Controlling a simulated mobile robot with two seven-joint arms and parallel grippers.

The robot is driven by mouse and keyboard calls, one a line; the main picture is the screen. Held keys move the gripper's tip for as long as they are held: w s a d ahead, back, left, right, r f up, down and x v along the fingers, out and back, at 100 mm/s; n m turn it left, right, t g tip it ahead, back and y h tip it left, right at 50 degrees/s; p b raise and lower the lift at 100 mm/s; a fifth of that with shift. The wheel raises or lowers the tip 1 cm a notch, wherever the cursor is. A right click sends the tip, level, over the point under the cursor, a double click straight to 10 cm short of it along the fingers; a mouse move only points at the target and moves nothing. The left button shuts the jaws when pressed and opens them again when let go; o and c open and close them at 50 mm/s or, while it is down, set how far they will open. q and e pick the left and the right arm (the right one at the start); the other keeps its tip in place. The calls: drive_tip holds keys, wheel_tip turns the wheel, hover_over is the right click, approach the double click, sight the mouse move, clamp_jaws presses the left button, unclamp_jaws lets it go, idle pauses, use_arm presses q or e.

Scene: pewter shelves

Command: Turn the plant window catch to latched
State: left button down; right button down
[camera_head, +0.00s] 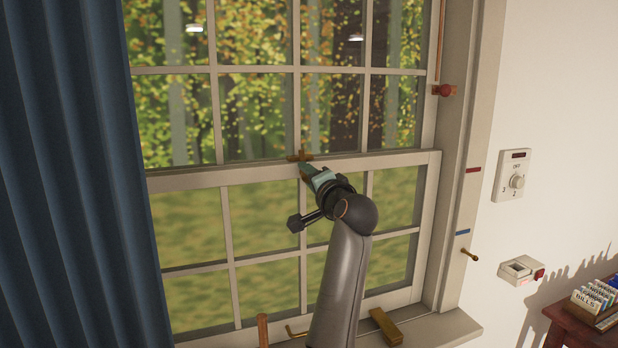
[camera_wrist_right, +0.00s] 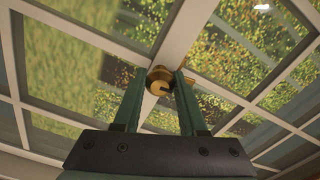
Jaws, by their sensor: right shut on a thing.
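The brass window catch (camera_head: 299,156) sits on the meeting rail in the middle of the window. It also shows in the right wrist view (camera_wrist_right: 160,80), between the fingertips. My right gripper (camera_head: 308,170) reaches up to the catch from below. In the right wrist view its two green fingers (camera_wrist_right: 160,90) stand on either side of the catch's round brass part and are shut on it. The fingers partly hide the catch in the head view, and I cannot tell its exact angle. My left gripper is not in view.
A blue curtain (camera_head: 70,180) hangs at the left. The sill holds a brass block (camera_head: 385,326) and a wooden handle (camera_head: 262,330). A red knob (camera_head: 445,90) is on the right frame. A dial plate (camera_head: 514,175) and a small box (camera_head: 522,270) are on the wall.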

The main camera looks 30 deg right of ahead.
drive_tip(key=shift+m, duration=0.6)
drive_tip(key=shift+c, duration=2.3)
unclamp_jaws()
drive_tip(key=shift+s, duration=0.1)
drive_tip(key=b+v, duration=0.2)
drive_tip(key=v, duration=1)
drive_tip(key=shift+a+b, duration=0.15)
drive_tip(key=shift+b, duration=0.15)
drive_tip(key=shift+s+r, duration=0.1)
drive_tip(key=shift+s, duration=0.05)
